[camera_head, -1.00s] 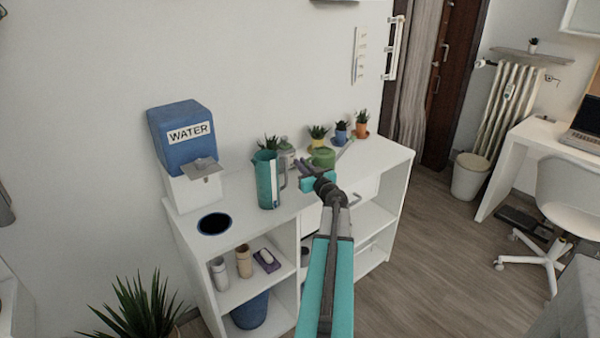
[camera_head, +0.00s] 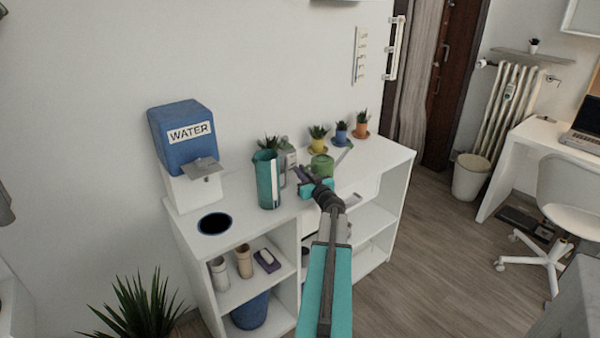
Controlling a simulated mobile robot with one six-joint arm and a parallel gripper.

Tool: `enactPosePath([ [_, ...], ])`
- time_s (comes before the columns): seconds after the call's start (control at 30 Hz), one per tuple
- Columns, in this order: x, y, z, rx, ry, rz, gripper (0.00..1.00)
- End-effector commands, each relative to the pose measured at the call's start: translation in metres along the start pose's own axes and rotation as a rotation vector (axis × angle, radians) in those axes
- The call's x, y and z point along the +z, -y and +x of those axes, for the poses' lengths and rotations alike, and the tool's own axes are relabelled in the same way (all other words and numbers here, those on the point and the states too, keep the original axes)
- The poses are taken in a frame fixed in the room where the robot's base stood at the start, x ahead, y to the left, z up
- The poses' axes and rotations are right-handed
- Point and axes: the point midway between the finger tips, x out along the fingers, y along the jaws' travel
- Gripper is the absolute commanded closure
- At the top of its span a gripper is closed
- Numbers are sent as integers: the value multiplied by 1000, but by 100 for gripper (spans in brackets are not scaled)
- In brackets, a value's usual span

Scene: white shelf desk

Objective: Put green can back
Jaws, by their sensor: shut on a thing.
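The green can (camera_head: 321,165) is a small watering can with its grey spout pointing up and right. It is at the middle of the white shelf desk's top (camera_head: 372,172), in front of the small potted plants. My gripper (camera_head: 311,179) reaches in from the front and is shut on the green can at its near side. The jaws and wrist hide the can's lower part and the grip itself. I cannot tell whether the can's base touches the desktop.
A teal pitcher (camera_head: 267,180) stands close left of my gripper, with a grey-green container (camera_head: 288,158) behind it. Plants in yellow (camera_head: 318,145), blue (camera_head: 341,137) and orange (camera_head: 361,131) pots line the back. A blue water dispenser (camera_head: 182,135) is at left. The desktop's right end is clear.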

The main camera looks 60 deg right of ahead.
Motion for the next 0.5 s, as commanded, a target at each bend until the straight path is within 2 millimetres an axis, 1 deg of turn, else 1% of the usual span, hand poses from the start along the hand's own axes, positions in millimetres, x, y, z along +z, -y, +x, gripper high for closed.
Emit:
enactPosePath([
  [0.03,0,0,0,0,0,0,85],
  [0.1,0,0,0,0,0,0,73],
  [0.13,0,0,0,0,0,0,71],
  [0.5,-2,0,0,0,0,0,71],
])
